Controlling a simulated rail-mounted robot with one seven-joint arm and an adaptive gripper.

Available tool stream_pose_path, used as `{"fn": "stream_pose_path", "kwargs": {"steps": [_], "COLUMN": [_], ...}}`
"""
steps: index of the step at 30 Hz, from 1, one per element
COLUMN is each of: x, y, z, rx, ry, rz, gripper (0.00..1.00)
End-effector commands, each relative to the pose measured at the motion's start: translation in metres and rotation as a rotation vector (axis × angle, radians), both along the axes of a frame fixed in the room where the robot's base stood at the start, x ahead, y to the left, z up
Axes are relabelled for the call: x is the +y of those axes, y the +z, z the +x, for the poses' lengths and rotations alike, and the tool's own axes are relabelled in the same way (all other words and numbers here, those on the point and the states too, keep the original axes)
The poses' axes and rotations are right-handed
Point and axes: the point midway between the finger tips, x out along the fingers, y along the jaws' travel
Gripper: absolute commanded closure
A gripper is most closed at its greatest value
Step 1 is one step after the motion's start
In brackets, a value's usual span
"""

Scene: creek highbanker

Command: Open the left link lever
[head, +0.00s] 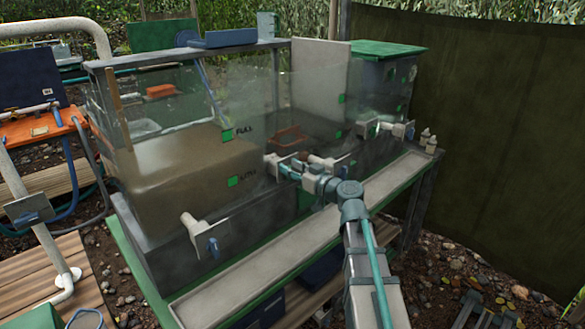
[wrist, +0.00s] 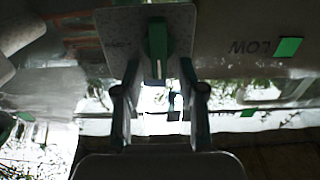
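Several pale plates with small levers sit along the front of the clear tank. One at the left carries a blue lever (head: 213,246), one is at my gripper, and one is at the right (head: 402,130). I cannot tell which of them is the left link lever. My gripper (head: 290,168) is at the middle of the tank front. In the wrist view a green lever (wrist: 157,42) stands on a grey plate (wrist: 122,24). My gripper's two fingers (wrist: 158,88) are spread apart at the plate, with the lever between them in the picture. Contact cannot be told.
The tank (head: 160,170) holds murky water and has green FULL and LOW marks. A long pale trough (head: 240,285) runs along its front below my arm. A dark screen (head: 490,130) stands at the right. An orange bench (head: 35,125) is at the left.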

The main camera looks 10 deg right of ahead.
Motion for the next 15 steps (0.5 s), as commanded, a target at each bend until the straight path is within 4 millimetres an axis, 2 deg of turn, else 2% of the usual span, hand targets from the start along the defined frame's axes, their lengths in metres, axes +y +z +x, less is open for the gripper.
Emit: {"fn": "stream_pose_path", "kwargs": {"steps": [4, 11, 12, 15], "x": [-0.0002, -0.0002, -0.0003, -0.0003], "y": [-0.0002, -0.0002, -0.0002, -0.0002], "z": [-0.0003, -0.0003, -0.0004, -0.0004], "rx": [0.0, 0.0, 0.0, 0.0], "ry": [0.0, 0.0, 0.0, 0.0], "rz": [0.0, 0.0, 0.0, 0.0], "gripper": [0.6, 0.97, 1.0, 1.0]}}
